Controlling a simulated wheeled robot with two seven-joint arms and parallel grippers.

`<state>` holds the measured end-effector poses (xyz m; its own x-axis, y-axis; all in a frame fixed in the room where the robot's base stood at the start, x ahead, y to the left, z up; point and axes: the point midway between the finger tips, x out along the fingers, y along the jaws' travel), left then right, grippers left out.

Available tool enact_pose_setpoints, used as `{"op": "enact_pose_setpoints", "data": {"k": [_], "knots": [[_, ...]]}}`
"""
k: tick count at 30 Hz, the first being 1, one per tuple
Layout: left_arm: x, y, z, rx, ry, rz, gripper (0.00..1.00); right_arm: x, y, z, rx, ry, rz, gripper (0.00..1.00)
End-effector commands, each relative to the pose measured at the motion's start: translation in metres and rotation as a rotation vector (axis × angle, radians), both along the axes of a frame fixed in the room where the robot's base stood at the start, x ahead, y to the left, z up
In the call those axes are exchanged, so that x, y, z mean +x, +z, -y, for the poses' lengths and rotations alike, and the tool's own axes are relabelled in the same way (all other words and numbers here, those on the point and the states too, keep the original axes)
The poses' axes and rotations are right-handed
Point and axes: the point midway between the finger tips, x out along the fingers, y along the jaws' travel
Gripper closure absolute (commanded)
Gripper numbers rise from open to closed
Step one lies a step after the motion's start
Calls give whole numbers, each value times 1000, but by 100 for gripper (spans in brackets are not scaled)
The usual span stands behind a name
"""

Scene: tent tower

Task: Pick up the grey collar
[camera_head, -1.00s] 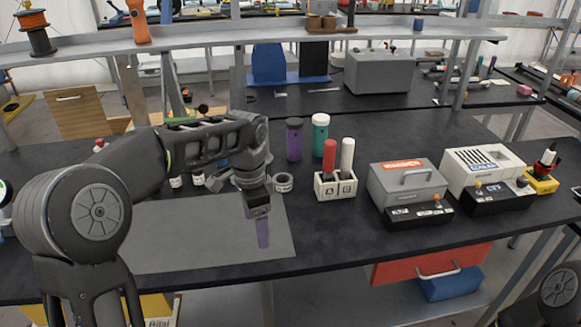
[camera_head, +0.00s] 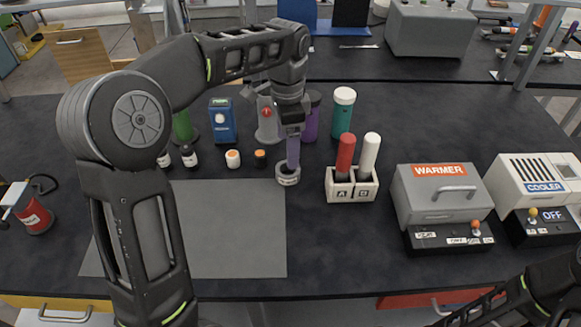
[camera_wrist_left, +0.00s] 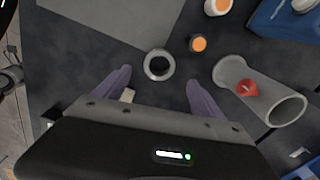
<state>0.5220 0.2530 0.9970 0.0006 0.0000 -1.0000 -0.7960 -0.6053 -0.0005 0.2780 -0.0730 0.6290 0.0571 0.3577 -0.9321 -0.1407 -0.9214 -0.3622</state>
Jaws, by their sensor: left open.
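The grey collar (camera_head: 288,175) is a short ring lying on the dark bench, near the right edge of the grey mat. It also shows in the left wrist view (camera_wrist_left: 159,65), with its round hole facing up. My left gripper (camera_head: 292,158) points down just above the collar in the head view. In the left wrist view, its two purple fingers (camera_wrist_left: 160,85) are spread wide, with nothing between them. The collar lies just ahead of the fingertips there, between their lines. My right arm shows only at the lower right; its gripper is out of view.
A white holder (camera_head: 351,190) with a red and a white tube stands right of the collar. The warmer (camera_head: 438,192) and cooler (camera_head: 535,190) are farther right. Purple (camera_head: 311,118) and teal bottles (camera_head: 342,113) stand behind. A grey cylinder (camera_wrist_left: 265,98) stands close to the right finger.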

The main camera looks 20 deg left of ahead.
Motion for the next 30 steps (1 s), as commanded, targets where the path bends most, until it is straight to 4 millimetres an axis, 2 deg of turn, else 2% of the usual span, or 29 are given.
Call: {"op": "enact_pose_setpoints", "data": {"k": [4, 12, 23, 30], "knots": [[0, -3, 0, 0, 0, -1, 20, 0, 0, 0, 0, 0, 0, 68], [0, -26, 0, 0, 1, -1, 20, 0, 2, 0, 0, 0, 0, 68], [-1, -31, 0, 0, 1, -1, 20, 0, 3, 0, 0, 0, 1, 68], [-2, -64, 0, -1, -1, -4, 20, 0, 11, 0, -2, -1, -2, 68]]}}
